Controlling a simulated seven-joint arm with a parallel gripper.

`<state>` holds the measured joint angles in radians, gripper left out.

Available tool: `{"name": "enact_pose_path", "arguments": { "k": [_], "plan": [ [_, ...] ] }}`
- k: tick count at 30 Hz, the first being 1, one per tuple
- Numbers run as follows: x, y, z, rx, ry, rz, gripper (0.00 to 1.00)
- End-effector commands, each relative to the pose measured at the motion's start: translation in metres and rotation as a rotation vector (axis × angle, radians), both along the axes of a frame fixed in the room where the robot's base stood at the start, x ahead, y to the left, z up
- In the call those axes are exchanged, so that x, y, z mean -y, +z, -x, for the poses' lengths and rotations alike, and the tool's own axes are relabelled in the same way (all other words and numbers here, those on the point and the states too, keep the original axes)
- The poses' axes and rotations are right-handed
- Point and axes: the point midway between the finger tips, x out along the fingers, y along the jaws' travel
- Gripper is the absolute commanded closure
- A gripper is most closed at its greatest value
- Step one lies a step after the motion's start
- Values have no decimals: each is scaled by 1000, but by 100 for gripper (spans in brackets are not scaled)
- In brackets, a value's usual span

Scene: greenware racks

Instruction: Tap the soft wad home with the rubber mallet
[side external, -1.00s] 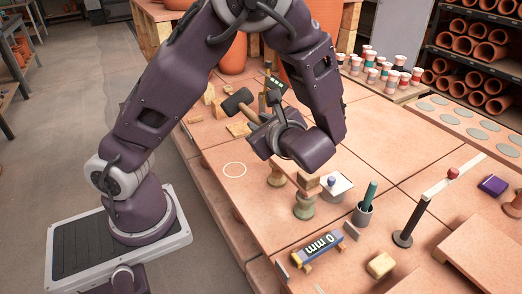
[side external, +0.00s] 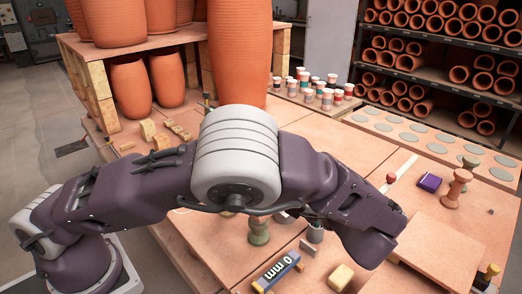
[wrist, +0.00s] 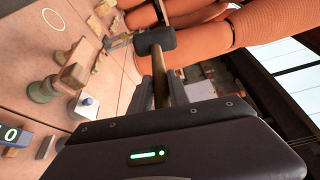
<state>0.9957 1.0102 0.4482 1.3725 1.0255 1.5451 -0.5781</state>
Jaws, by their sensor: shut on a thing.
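In the wrist view my gripper (wrist: 162,95) is shut on the wooden handle of the rubber mallet (wrist: 155,42), whose dark head points toward the top of the picture. The mallet is clear of the worktop and touches nothing that I can see. In the side view my arm hides the mallet and the fingers. I cannot make out the soft wad for certain.
Large terracotta pots (side external: 240,60) stand behind.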

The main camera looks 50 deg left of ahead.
Motion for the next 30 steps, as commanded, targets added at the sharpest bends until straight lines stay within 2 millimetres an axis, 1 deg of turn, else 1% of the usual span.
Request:
{"name": "enact_pose_path", "arguments": {
  "k": [1,3,4,9,12,15,24,26,30],
  "plan": [
    [10,0,-2,27,-16,-2,100],
    [23,-1,-3,61,-39,0,100],
    [24,-4,-3,69,-41,-2,100],
    [22,-33,-4,108,-38,-2,100],
    [22,-45,-3,126,-37,-1,100],
    [21,-50,-3,135,-37,1,100],
    [21,-51,-3,134,-38,0,100],
    [21,-54,-3,133,-37,-1,100],
    [21,-72,-3,131,-39,-2,100]
  ]
}}
